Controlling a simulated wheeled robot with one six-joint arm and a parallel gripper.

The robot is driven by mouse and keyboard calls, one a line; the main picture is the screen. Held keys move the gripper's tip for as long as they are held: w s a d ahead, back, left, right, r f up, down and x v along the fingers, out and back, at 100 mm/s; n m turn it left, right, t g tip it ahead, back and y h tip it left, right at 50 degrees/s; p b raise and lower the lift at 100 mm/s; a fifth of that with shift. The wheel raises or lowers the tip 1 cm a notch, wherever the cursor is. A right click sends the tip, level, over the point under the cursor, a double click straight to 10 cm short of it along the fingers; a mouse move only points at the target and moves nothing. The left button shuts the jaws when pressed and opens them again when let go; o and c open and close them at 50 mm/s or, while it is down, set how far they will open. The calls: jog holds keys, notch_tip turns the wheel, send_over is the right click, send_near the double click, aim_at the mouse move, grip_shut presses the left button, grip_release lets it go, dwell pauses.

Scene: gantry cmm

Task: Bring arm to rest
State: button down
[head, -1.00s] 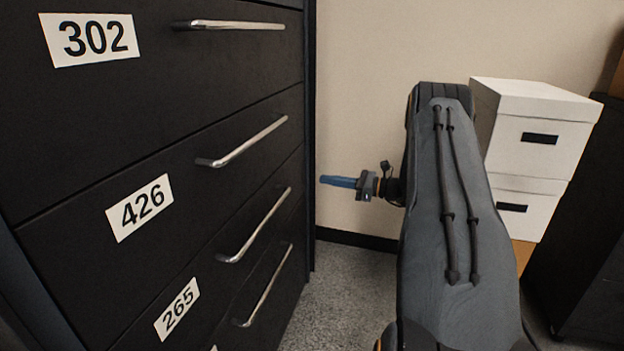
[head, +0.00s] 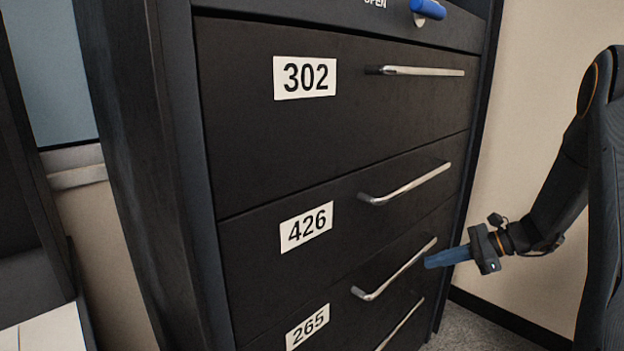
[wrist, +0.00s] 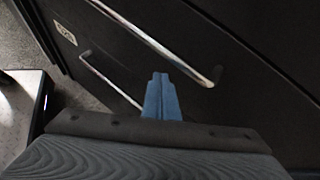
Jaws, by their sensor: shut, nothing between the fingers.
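My gripper (head: 436,261) has blue fingers, shut together with nothing between them. In the head view it is at the right, pointing left, and overlaps the view of the cabinet's right side near the handle of drawer 265 (head: 395,270). I cannot tell whether it touches anything. In the wrist view the blue fingers (wrist: 161,85) are closed together, with the dark drawer fronts and two metal handles beyond them. My arm reaches in from the right edge of the head view, bent at the elbow.
A tall black cabinet (head: 330,135) has drawers labelled 302, 426 and 265, all apparently closed, with bar handles. A blue knob (head: 428,9) is above them, beside partly cut-off lettering ending in "OPEN". Grey floor (head: 462,331) shows at lower right.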

jog(key=s+a+r+n+g+h, duration=0.2)
jog(key=s+a+r+n+h, duration=0.15)
jog(key=s+a+n, duration=0.6)
jog(key=s+a+r+n+g+h, duration=0.1)
jog(key=s+a+r+n+h, duration=0.4)
jog(key=s, duration=0.8)
jog(key=s+a+r+n+g+h, duration=0.2)
jog(key=s+a+r+n, duration=0.1)
jog(key=s+a+n, duration=0.65)
jog(key=d+r+m+p, duration=0.3)
jog(key=d+r+p, duration=0.4)
jog(key=p, duration=0.9)
jog(key=s+d, duration=0.1)
jog(key=d, duration=0.1)
jog(key=shift+d+r+m, duration=0.3)
jog(key=shift+r+m, duration=0.1)
jog(key=c, duration=2.5)
grip_release()
